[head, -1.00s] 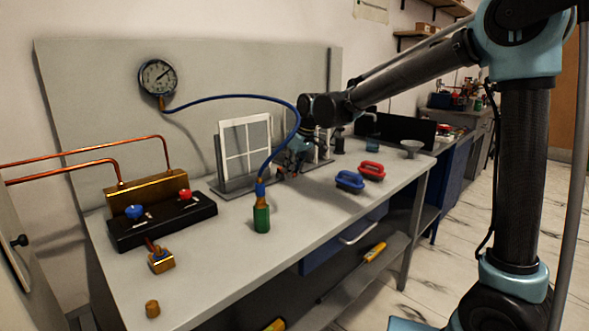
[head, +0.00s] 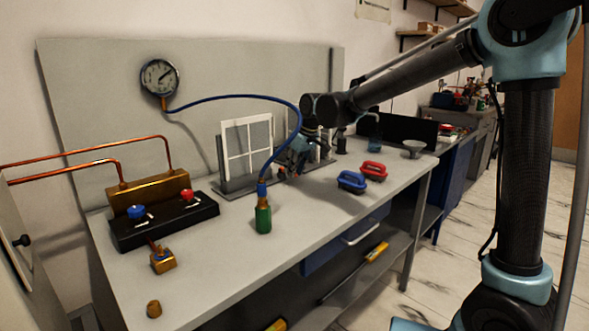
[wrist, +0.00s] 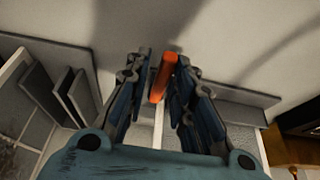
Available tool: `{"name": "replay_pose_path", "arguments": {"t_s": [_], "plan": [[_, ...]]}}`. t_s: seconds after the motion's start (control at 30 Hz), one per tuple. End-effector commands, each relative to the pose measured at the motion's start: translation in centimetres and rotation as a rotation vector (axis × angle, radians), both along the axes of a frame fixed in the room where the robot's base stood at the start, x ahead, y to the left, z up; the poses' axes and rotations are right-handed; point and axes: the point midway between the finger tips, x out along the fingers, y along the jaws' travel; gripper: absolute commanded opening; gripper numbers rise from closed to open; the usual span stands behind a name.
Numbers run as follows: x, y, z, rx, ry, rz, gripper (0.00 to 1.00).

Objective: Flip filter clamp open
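In the wrist view an orange lever-like piece (wrist: 163,78) stands tilted between the two fingers of my gripper (wrist: 166,72), close to both. I cannot tell whether the fingers press on it. It may be the filter clamp's handle, but its hinge is hidden. In the head view my gripper (head: 291,160) is low at the grey filter rack (head: 235,188), right of a white-framed filter panel (head: 246,146). The clamp is hidden there behind my arm and gripper. In the wrist view grey panels (wrist: 70,95) stand in slots at the left.
A blue hose (head: 222,97) arches from the gauge (head: 159,77) to a green-bodied fitting (head: 263,218) just before the rack. Blue (head: 351,181) and red (head: 373,170) handled blocks lie to the right. The bench front (head: 210,270) has free room.

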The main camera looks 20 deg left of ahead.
Motion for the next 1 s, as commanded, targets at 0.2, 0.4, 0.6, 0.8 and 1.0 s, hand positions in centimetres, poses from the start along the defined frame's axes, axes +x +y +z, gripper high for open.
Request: {"name": "replay_pose_path", "arguments": {"t_s": [0.2, 0.4, 0.6, 0.8, 1.0], "plan": [[-0.2, -0.6, 1.4, 0.0, 0.0, 0.0, 0.22], [-0.5, -1.9, 4.7, 0.0, 0.001, 0.0, 0.22], [-0.9, -3.2, 8.1, 0.0, 0.001, -0.001, 0.22], [-1.1, -4.0, 10.3, 0.0, 0.001, -0.001, 0.22], [-1.2, -4.3, 11.0, 0.0, 0.001, -0.001, 0.22]]}}
